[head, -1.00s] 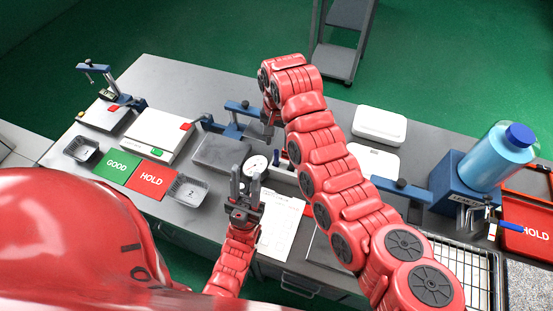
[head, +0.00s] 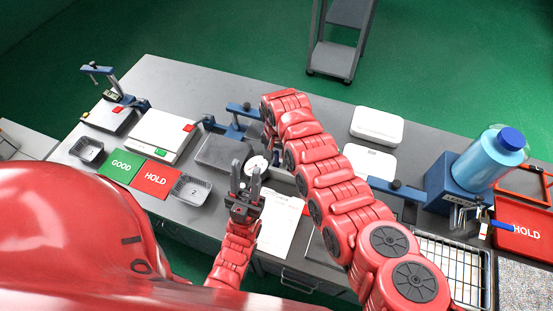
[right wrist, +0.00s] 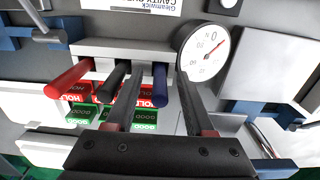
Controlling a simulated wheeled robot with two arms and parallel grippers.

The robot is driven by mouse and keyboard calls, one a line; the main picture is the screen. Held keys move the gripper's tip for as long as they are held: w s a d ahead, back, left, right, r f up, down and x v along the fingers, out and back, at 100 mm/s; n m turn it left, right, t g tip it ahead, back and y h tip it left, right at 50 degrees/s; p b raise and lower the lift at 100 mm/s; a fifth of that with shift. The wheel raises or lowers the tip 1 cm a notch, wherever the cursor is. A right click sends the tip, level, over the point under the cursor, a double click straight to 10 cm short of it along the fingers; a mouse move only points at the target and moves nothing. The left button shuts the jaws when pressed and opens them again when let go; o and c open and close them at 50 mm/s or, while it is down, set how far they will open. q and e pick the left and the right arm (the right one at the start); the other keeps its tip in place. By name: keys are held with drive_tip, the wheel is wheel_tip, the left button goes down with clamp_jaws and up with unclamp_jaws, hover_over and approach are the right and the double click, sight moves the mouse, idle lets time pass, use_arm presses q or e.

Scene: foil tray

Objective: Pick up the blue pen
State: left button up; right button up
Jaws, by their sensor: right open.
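The blue pen (right wrist: 160,85) stands in a pale rack (right wrist: 112,52) in the right wrist view, at the right end of the row. My right gripper (right wrist: 159,71) is open, and its two fingers show on either side of the blue pen. I cannot tell whether they touch it. In the head view my right arm hides most of the rack and pens. My left gripper (head: 245,178) is open and empty, above the near part of the bench.
A black pen (right wrist: 111,80) and a red pen (right wrist: 68,80) stand left of the blue one. A round dial gauge (right wrist: 203,52) is close by on the right.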

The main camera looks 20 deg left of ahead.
drive_tip(key=shift+c, duration=0.3)
clamp_jaws()
drive_tip(key=shift+r, duration=0.1)
